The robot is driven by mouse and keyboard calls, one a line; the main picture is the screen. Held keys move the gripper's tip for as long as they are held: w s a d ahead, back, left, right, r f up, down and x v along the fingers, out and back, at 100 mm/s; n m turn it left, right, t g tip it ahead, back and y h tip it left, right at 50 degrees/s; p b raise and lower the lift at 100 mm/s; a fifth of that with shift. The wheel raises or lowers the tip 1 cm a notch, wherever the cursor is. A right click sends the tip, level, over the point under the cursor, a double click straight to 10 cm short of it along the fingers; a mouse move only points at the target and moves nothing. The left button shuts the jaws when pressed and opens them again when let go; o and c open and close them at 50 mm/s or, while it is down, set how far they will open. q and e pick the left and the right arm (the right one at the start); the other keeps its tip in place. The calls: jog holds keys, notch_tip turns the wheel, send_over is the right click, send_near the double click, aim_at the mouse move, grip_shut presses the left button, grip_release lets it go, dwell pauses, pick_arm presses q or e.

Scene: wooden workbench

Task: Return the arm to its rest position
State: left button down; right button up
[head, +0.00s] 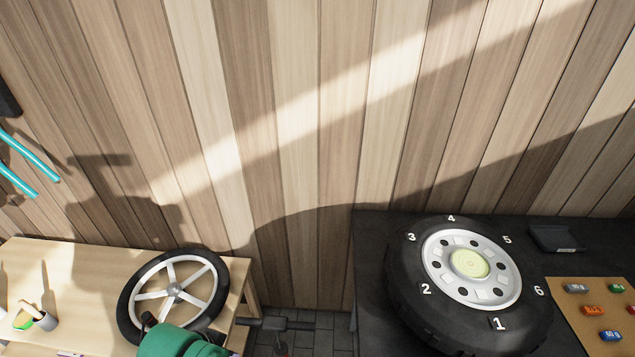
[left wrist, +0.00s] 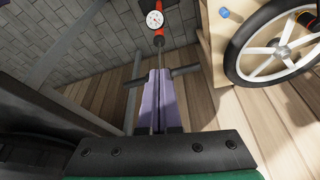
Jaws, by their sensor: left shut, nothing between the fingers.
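My left gripper (left wrist: 159,76) shows in the left wrist view as two pale purple fingers side by side, shut and empty. It points over the floor, with the dark crossbar of a floor pump (left wrist: 187,71) beyond and partly behind the fingers. I cannot tell whether they touch. In the head view a green and black part of my left arm shows at the bottom edge, in front of the spoked wheel (head: 203,283); the gripper itself is not clear there. My right arm and gripper are in neither view.
A light wooden bench (head: 85,262) stands left, with a pen cup (head: 45,320). A black bench (head: 370,270) at right holds a numbered tire (head: 420,300), a dark tray (head: 555,239) and a board (head: 562,315) of small coloured blocks. Floor shows between the benches.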

pick_arm(q)
jog(key=s+a+r+n+y, duration=0.1)
jog(key=s+a+r+n, duration=0.1)
jog(key=s+a, duration=0.15)
notch_tip(320, 180, down, 25)
jog(key=s+a+g, duration=0.1)
jog(key=s, duration=0.2)
jog(key=s+a+f+g, duration=0.1)
jog(key=s+a+f, duration=0.1)
jog(key=s+f, duration=1)
jog(key=s, duration=0.3)
jog(key=shift+s+a+f+m, duration=0.3)
jog(key=shift+s+a+f, duration=0.05)
jog(key=shift+s+a, duration=0.05)
jog(key=shift+s, duration=0.1)
